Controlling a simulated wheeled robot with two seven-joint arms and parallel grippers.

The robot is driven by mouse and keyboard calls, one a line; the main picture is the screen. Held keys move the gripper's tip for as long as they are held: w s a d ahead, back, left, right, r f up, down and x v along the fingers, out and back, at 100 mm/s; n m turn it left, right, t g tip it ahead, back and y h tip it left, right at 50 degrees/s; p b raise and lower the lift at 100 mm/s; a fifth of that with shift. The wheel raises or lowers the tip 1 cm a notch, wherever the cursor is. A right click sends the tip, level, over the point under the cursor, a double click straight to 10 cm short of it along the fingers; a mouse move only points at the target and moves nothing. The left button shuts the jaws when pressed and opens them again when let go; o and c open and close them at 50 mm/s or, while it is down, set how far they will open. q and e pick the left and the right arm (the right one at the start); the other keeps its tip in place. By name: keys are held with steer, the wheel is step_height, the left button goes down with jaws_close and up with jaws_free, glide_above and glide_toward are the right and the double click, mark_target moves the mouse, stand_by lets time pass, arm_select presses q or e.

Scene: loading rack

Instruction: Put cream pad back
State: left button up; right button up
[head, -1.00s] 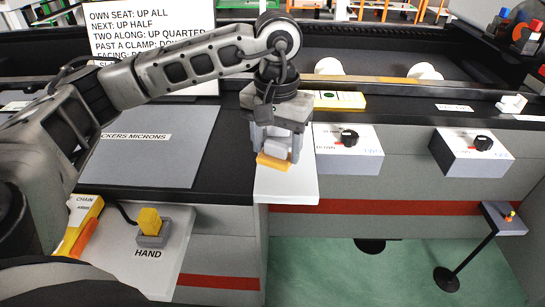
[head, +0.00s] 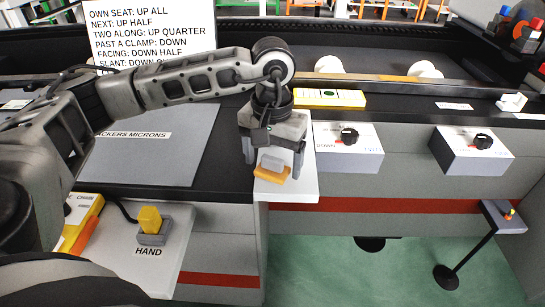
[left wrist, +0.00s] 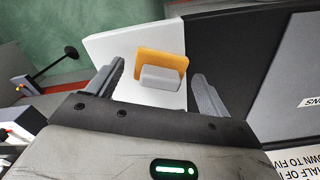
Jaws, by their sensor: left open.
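A small orange pad (head: 272,174) with a pale grey block (head: 271,162) as its grip sits on the white shelf (head: 306,184) at the counter's front edge. No plainly cream-coloured pad shows apart from it. My left gripper (head: 273,168) is open above the shelf, with one finger on each side of the block. In the left wrist view the orange pad (left wrist: 172,62) and grey block (left wrist: 160,78) lie between the spread fingers, with a gap on both sides. My right gripper is not in view.
A plate marked HAND with a yellow knob (head: 150,220) is at the lower left. Two dial boxes (head: 347,146) (head: 474,149) stand along the counter to the right. A yellow bar (head: 330,98) lies behind the gripper, and a sign (head: 150,33) stands at the back left.

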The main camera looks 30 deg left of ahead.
mark_target(273, 158)
arm_select(q)
steer(key=shift+r, duration=0.1)
steer(key=shift+r+p, duration=0.25)
steer(key=shift+p, duration=0.05)
step_height(273, 158, up, 12)
steer(key=shift+f, duration=0.15)
stand_by(0.4)
